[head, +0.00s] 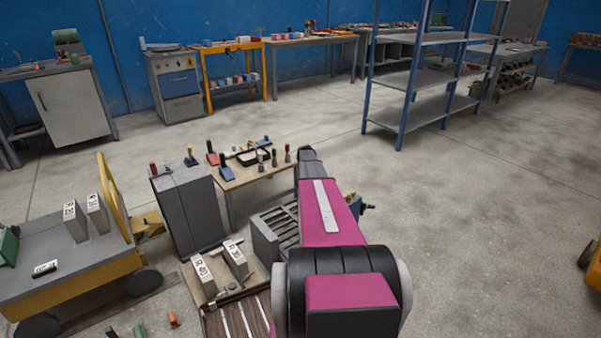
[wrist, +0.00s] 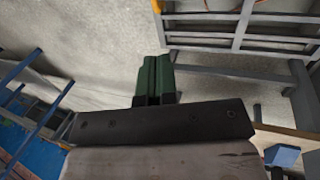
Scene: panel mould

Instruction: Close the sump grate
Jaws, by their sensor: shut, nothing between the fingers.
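A grey slatted panel (head: 280,228), which looks like the sump grate, stands just left of my magenta arm in the head view. It looks tilted up, and my arm hides its right part. In the wrist view a grey barred frame (wrist: 245,28) at the top right is probably the same grate, cut off by the picture edge. My gripper (wrist: 152,75) shows its green fingers shut together and empty, left of that frame and apart from it in the picture. In the head view my gripper is hidden behind the arm.
A grey cabinet (head: 187,208) and a small wooden table (head: 243,176) with handled tools stand beyond the grate. Labelled blocks (head: 236,259) stand in front of it. A yellow cart (head: 75,283) is at the left.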

